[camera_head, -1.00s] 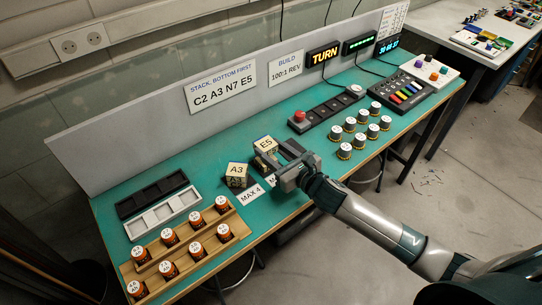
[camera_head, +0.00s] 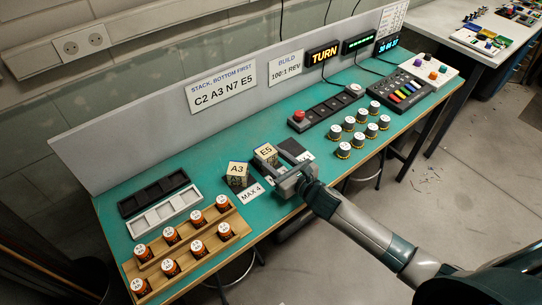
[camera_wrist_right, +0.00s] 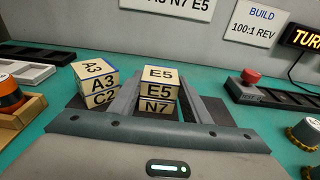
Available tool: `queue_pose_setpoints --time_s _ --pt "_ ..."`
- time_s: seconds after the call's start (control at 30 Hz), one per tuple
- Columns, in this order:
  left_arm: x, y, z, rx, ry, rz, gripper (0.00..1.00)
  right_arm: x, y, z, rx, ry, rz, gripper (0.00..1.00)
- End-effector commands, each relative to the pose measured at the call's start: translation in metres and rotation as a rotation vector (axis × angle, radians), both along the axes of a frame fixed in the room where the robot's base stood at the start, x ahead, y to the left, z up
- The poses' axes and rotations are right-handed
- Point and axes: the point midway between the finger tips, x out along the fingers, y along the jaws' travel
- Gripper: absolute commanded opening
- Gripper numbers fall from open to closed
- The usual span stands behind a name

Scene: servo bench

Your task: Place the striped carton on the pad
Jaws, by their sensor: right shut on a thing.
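No striped carton can be made out; lettered cream blocks with blue edges are in view. My right gripper (camera_head: 288,176) is shut around a short stack at the middle of the bench. In the right wrist view the E5 block (camera_wrist_right: 161,76) sits on the N7 block (camera_wrist_right: 157,107), between the fingers, which look closed at N7's level. Left of it, the A3 block (camera_wrist_right: 97,80) sits askew on the C2 block (camera_wrist_right: 105,100). A dark pad (camera_head: 298,149) shows beside the gripper, partly hidden; whether it reaches under the held stack is unclear. My left gripper is out of view.
A MAX 4 card (camera_head: 250,193) lies in front of the A3 block. A wooden rack (camera_head: 186,250) with orange jars and two trays (camera_head: 165,213) stand left. A panel with signs closes the back.

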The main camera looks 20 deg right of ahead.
Motion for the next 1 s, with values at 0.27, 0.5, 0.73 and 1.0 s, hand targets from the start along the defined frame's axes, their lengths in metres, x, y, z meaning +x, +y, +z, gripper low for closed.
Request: queue_pose_setpoints --time_s 0.27,0.5,0.73,1.0 --pt "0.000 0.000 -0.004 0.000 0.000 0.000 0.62 0.000 0.000 -0.005 0.000 0.000 0.000 0.46" --pt "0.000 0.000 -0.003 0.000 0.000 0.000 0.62 0.000 0.000 -0.004 0.000 0.000 0.000 0.62" --pt "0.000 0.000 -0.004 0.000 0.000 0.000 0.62 0.000 0.000 -0.004 0.000 0.000 0.000 0.62" --pt "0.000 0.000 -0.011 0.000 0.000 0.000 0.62 -0.010 -0.004 -0.006 -0.002 0.002 0.000 0.62"
